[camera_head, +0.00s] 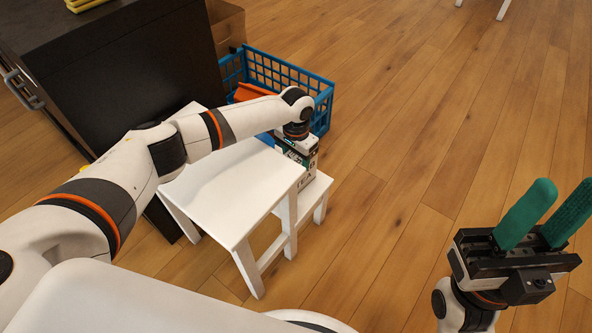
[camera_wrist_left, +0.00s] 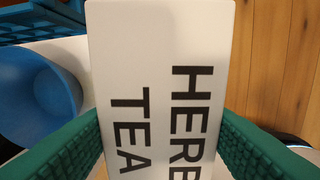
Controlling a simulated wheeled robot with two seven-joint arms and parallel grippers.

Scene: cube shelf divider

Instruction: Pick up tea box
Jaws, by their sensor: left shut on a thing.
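The tea box (camera_head: 309,170) is white with dark and green parts, over the lower step of the white step stool in the head view. In the left wrist view the tea box (camera_wrist_left: 160,80) fills the middle, with black letters reading "HERB" and "TEA". My left gripper (camera_head: 297,147) reaches down onto it from above, and its green fingers (camera_wrist_left: 160,145) are shut on the box's two sides. Whether the box's underside touches the step is hard to tell. My right gripper (camera_head: 556,196) is open and empty at the lower right, away from the box.
A blue bowl (camera_wrist_left: 38,95) is close beside the tea box. A blue basket (camera_head: 290,76) holding something orange is behind the white step stool (camera_head: 228,188). A dark cabinet (camera_head: 125,75) and a brown box (camera_head: 226,25) are at the back left. The wooden floor to the right is clear.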

